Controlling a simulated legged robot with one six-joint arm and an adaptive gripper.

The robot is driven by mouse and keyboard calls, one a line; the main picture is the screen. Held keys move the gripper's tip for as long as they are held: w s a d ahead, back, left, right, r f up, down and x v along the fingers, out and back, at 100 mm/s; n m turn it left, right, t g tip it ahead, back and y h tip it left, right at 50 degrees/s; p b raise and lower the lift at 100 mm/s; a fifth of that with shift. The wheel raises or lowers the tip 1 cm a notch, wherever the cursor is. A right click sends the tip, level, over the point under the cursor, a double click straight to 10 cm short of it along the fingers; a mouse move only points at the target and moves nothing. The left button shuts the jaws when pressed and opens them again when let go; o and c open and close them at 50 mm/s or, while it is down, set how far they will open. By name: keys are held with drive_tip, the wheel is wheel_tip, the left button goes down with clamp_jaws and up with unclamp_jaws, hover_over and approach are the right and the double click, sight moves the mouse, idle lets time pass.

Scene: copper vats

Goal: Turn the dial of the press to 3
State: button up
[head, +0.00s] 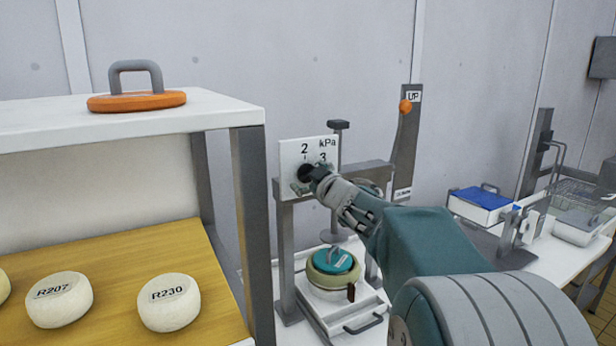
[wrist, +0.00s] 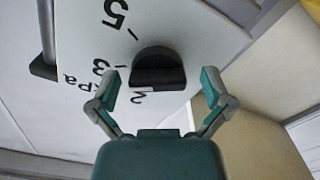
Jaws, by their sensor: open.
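The press (head: 334,178) stands on the white table, with a white dial plate (head: 291,152) on its upper left.
A cheese mould with a teal lid (head: 333,262) sits under the press plate. A lever marked UP (head: 404,130) rises behind. At left, a shelf holds cheeses marked R207 (head: 58,303) and R230 (head: 169,306), with an orange handled lid (head: 136,101) on top.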

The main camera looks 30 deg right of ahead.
drive_tip(key=shift+s+d, duration=0.1)
drive_tip(key=shift+s, duration=0.2)
drive_tip(key=s, duration=1.1)
drive_tip(key=shift+s, duration=0.15)
drive_tip(key=s+a+f+m+g, duration=0.3)
drive_tip(key=s+a+f+g, duration=0.3)
drive_tip(key=s, duration=0.5)
drive_tip(key=s+a+f+m+g, duration=0.3)
drive_tip(key=s+a+f+g, duration=0.3)
drive_tip(key=s+a+f, duration=0.5)
drive_tip(key=shift+s+a+f+h, duration=0.15)
drive_tip(key=shift+s+f+h, duration=0.2)
drive_tip(key=shift+f, duration=0.5)
drive_tip(key=shift+c, duration=0.3)
